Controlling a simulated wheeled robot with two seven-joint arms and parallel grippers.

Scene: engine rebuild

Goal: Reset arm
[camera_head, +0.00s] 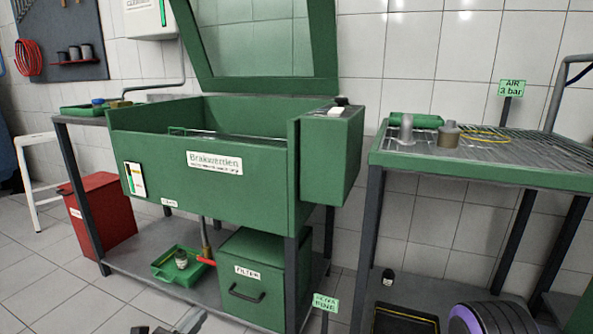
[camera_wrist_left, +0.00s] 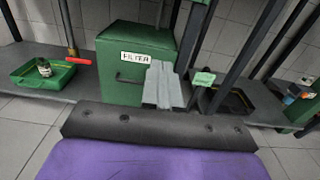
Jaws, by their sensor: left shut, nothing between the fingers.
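My left gripper (camera_head: 195,318) shows at the bottom edge of the head view, low in front of the green wash stand. Only its grey fingers and a few dark parts show there. In the left wrist view its grey fingers (camera_wrist_left: 164,86) are together with nothing between them. They overlap the lower right part of the green filter box (camera_wrist_left: 130,70) in the picture, and I see no clear contact. My right gripper is not in view.
The green wash basin (camera_head: 215,190) stands on a dark frame with its lid raised. Below are the filter box (camera_head: 262,275) and a green tray (camera_head: 165,268). A red bin (camera_head: 100,212) stands left. A green grated bench (camera_head: 480,176) stands right.

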